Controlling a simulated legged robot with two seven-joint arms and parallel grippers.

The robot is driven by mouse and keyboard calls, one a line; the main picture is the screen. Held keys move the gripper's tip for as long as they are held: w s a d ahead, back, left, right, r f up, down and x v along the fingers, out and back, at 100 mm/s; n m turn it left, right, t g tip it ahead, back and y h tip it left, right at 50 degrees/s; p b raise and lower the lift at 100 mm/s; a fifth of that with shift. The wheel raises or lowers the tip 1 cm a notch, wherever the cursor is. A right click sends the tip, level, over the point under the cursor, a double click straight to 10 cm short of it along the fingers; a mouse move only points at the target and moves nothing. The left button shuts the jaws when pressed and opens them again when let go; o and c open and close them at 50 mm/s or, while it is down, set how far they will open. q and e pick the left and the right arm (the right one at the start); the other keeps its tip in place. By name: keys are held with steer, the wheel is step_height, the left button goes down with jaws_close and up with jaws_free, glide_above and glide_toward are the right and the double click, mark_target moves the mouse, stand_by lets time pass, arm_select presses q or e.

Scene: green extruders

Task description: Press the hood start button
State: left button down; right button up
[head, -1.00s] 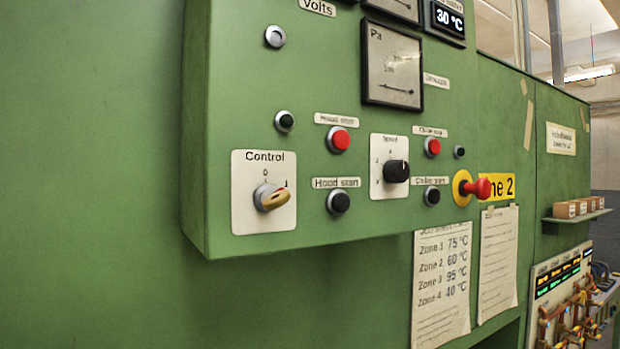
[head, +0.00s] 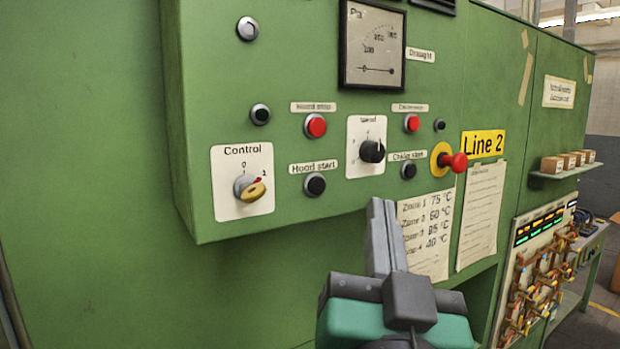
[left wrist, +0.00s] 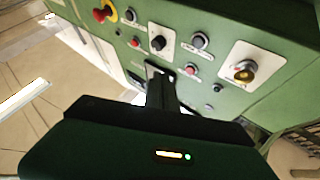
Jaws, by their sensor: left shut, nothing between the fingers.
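The hood start button (head: 315,184) is a round black button in a grey ring on the green panel, under a "Hood start" label. It also shows in the left wrist view (left wrist: 200,40), where the panel appears upside down. My left gripper (head: 381,205) is shut and empty, its fingers pointing up, below and to the right of the button in the head view. In the left wrist view its fingers (left wrist: 155,72) appear apart from the button. I see no contact with the panel. My right gripper is in neither view.
Close around are the red hood stop button (head: 315,125), the Control knob (head: 250,188), the black speed knob (head: 372,151) and the black chiller start button (head: 408,171). A red emergency button (head: 456,161) sticks out at right. Paper sheets (head: 482,215) hang below the panel.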

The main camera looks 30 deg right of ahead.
mark_target(317, 185)
arm_select(q)
steer(key=shift+s+d+r+h, duration=0.15)
steer(key=shift+d+h, duration=0.05)
steer(key=shift+h, duration=0.1)
steer(key=w, duration=0.6)
steer(key=w+a+b, duration=0.1)
steer(key=w, duration=0.2)
steer(key=shift+w+a, duration=0.15)
steer(key=shift+w, duration=0.6)
stand_by(2.4)
stand_by(0.3)
steer(key=shift+s, duration=0.7)
steer(key=shift+s, duration=0.1)
